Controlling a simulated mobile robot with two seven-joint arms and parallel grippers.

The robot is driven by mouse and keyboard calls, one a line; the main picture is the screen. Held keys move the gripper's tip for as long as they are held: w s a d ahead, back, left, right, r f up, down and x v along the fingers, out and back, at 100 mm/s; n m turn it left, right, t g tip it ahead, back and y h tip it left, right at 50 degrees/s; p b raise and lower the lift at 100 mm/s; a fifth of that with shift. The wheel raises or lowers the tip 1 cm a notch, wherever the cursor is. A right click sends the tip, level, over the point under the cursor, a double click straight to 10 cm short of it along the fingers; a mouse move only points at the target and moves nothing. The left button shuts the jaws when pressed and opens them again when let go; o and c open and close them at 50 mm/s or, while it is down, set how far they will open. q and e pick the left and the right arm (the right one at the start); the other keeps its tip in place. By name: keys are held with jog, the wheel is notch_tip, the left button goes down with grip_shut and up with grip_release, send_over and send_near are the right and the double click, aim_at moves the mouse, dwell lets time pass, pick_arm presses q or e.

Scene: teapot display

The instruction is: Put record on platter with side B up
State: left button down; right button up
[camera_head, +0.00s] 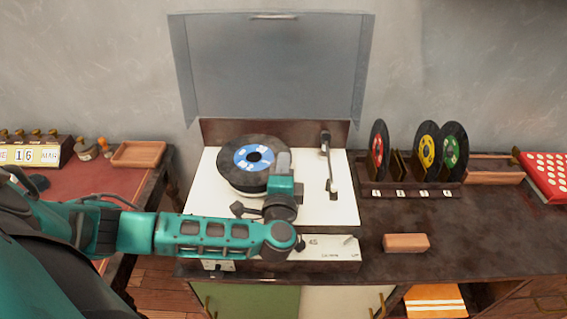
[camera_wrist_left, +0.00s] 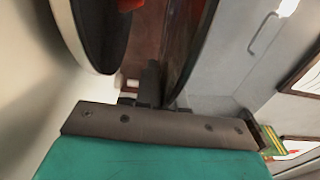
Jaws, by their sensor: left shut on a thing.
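The record (camera_head: 233,157) is black with a blue label facing up in the head view. It is over the turntable's platter (camera_head: 243,191), slightly tilted and covering most of it. My left gripper (camera_head: 283,162) is shut on the record's right edge; its fingertips are partly hidden. In the left wrist view the record (camera_wrist_left: 188,45) shows edge-on at the fingers (camera_wrist_left: 152,85), with a gap between it and the platter (camera_wrist_left: 97,40). A patch of red shows near the record there. My right gripper is not in view.
The tonearm (camera_head: 329,165) is at the right of the white turntable, whose lid (camera_head: 270,70) is raised. A rack (camera_head: 410,189) with several records stands at right. A tan block (camera_head: 406,243) lies in front of it. A calendar (camera_head: 35,156) and tray (camera_head: 139,154) are at left.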

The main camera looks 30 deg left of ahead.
pick_arm(q)
jog(key=shift+p, duration=0.45)
dwell(0.5)
dwell(0.7)
jog(key=c, duration=1.2)
grip_release()
jog(key=shift+o, duration=0.2)
jog(key=shift+s, duration=0.1)
jog(key=v, duration=1.2)
jog(key=shift+s+d, duration=0.25)
jog(key=shift+s, duration=0.05)
